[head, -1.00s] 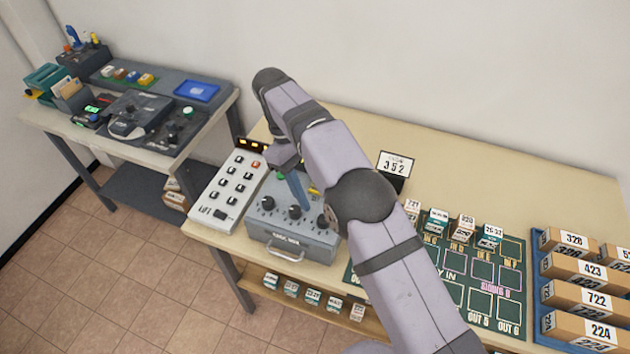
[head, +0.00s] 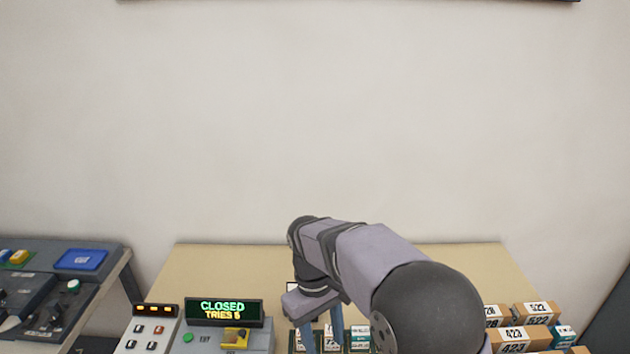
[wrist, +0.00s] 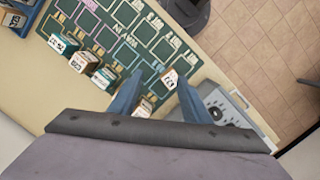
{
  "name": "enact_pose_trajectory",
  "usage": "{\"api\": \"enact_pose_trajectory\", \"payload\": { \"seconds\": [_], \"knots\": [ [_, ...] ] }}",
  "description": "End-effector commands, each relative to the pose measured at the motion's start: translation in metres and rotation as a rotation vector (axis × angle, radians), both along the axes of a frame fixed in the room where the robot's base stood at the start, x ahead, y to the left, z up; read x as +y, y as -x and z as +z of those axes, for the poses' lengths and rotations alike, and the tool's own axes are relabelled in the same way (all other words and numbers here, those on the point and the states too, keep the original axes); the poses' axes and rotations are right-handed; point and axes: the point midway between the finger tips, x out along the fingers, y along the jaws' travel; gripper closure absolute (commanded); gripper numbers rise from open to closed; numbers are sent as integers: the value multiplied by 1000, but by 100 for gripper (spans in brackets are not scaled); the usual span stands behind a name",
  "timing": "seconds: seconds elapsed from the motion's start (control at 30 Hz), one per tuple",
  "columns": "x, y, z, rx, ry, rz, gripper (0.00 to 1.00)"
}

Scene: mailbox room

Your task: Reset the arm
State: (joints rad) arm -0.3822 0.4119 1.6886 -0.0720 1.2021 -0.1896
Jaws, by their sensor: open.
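My gripper (head: 323,338) hangs down over the table in the head view, its two blue fingers apart. In the wrist view my gripper (wrist: 158,90) is open with nothing held. A small numbered box (wrist: 170,79) shows near the right fingertip, and another small box (wrist: 145,106) shows low between the fingers. Both are on or by the green marked board (wrist: 120,35); I cannot tell how far below the fingers they are. My arm's large dark joint hides part of the table in the head view.
A grey console with a sign (head: 224,311) reading CLOSED, TRIES 5 stands left of my gripper. A white button panel (head: 148,332) is farther left. Cardboard boxes (head: 525,335) stand at the right. The table's back strip (head: 230,265) is clear before the wall.

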Motion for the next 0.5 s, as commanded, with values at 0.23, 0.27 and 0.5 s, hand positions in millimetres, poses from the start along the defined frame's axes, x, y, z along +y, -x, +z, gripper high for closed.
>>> {"api": "enact_pose_trajectory", "payload": {
  "seconds": [0.23,0.27,0.5],
  "knots": [
    [-74,56,-11,-69,-45,-272,56],
    [-81,64,-14,-76,-48,-302,56],
    [-118,120,-33,-132,-73,-508,56]
  ]
}}
